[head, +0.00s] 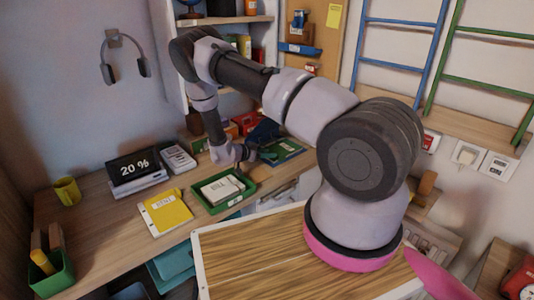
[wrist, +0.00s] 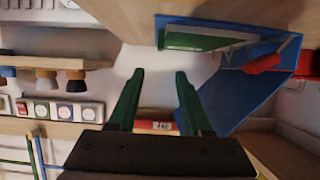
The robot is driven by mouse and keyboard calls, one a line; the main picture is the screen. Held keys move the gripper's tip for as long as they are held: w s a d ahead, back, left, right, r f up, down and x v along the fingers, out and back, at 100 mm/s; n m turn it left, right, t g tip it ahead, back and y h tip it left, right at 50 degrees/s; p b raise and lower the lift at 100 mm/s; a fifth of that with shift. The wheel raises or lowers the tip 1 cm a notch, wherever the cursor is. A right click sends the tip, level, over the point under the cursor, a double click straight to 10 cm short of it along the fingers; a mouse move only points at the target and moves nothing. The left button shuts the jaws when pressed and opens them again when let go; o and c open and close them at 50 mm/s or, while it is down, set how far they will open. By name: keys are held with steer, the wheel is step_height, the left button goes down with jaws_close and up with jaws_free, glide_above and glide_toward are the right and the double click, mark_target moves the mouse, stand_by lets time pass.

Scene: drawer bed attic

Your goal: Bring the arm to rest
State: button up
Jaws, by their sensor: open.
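My arm rises from its base and bends down over the desk (head: 100,235). My gripper (head: 248,153) is low over the back of the desk, beside the green tray (head: 237,199), and is small and partly hidden in the head view. In the wrist view my gripper (wrist: 159,76) shows two green fingers spread apart with nothing held between them. A red item with a white label (wrist: 156,127) shows beyond the fingers, near the gripper's body.
A white booklet (head: 222,188) lies in the green tray. A yellow folder (head: 166,212), a display reading 20 % (head: 134,167), a yellow mug (head: 67,190) and a green pen box (head: 52,272) are on the desk. Shelves (head: 226,20) stand close behind my arm.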

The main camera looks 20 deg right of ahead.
steer(key=w+a+r+t+y, duration=0.2)
steer(key=w+a+r+y, duration=0.15)
steer(key=r, duration=0.55)
steer(key=w+a+r+t+y, duration=0.1)
steer(key=w+a+r+y, duration=0.25)
steer(key=r, duration=0.65)
steer(key=s+a+r+n+t+y, duration=0.1)
steer(key=s+a+r+n+y, duration=0.15)
steer(key=r, duration=0.75)
steer(key=s+a+r+n+t+y, duration=0.15)
steer(key=r+y, duration=0.25)
steer(key=r, duration=0.5)
steer(key=s+r+n+g+y, duration=0.1)
steer(key=s+r+n, duration=0.1)
steer(key=s+r, duration=0.55)
steer(key=s+r+n+g+y, duration=0.15)
steer(key=s+r, duration=0.35)
steer(key=s, duration=0.6)
steer(key=s+d+n+h, duration=0.1)
steer(key=s+d+n, duration=0.1)
steer(key=s, duration=1.6)
steer(key=shift+d+g, duration=0.15)
steer(key=shift+g, duration=0.15)
